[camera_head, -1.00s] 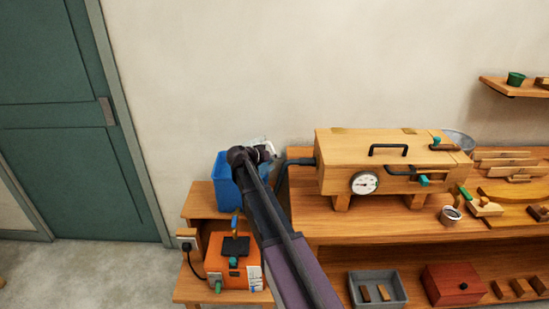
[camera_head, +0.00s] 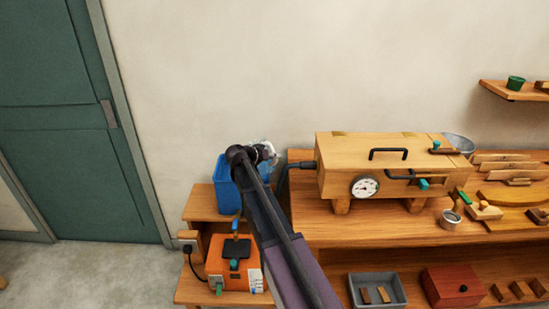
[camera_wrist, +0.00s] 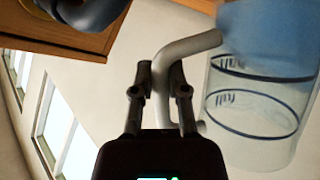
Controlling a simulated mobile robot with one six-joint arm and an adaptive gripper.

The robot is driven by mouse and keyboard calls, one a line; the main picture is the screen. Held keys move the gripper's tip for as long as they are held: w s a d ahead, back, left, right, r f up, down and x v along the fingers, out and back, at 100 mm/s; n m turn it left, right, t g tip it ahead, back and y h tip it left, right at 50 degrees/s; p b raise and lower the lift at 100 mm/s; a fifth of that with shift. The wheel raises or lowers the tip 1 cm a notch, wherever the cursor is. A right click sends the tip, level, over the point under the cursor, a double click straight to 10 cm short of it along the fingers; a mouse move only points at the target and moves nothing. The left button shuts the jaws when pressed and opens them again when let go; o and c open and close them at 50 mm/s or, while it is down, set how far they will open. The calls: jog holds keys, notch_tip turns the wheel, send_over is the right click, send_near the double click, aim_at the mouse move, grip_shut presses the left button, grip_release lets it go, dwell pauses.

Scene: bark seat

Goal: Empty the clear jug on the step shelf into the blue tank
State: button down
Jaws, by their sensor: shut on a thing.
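The blue tank (camera_head: 227,192) stands on the upper step of the wooden step shelf (camera_head: 200,205), partly hidden by my arm. My gripper (camera_head: 264,153) is above the tank's right side. In the wrist view my gripper (camera_wrist: 160,80) is shut on the pale curved handle (camera_wrist: 190,47) of the clear jug (camera_wrist: 250,125). The jug has dark rings and fills the right side there. Blue covers its upper end; I cannot tell whether this is liquid or the tank. In the head view only a pale bit of the jug shows beside the gripper.
An orange device (camera_head: 236,271) with a black top stands on the lower step. A wooden box with a dial (camera_head: 365,187) stands on the workbench (camera_head: 320,228) to the right; its dark pipe reaches close to my gripper. A teal door (camera_head: 80,130) is at left.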

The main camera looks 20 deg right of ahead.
jog(key=shift+w+a+r+n+g+h+p, duration=0.3)
jog(key=shift+w+r+n+g+p, duration=0.25)
jog(key=shift+r+p, duration=0.7)
jog(key=shift+w+a+r+n+g+h+p, duration=0.15)
jog(key=shift+w+r+n+g+h+p, duration=0.2)
jog(key=shift+r+n+p, duration=0.9)
jog(key=shift+w+a+r+n+g+h+p, duration=0.25)
jog(key=shift+w+r+p, duration=0.45)
jog(key=shift+r, duration=1.05)
dwell(0.7)
jog(key=shift+w+a+r+n+g+h+p, duration=0.35)
jog(key=shift+w+a+r+n, duration=0.2)
jog(key=shift+w+r, duration=0.2)
jog(key=shift+w+a+r+n+g+h+p, duration=0.35)
jog(key=shift+w+r+n, duration=0.2)
jog(key=shift+w, duration=0.25)
dwell(1.3)
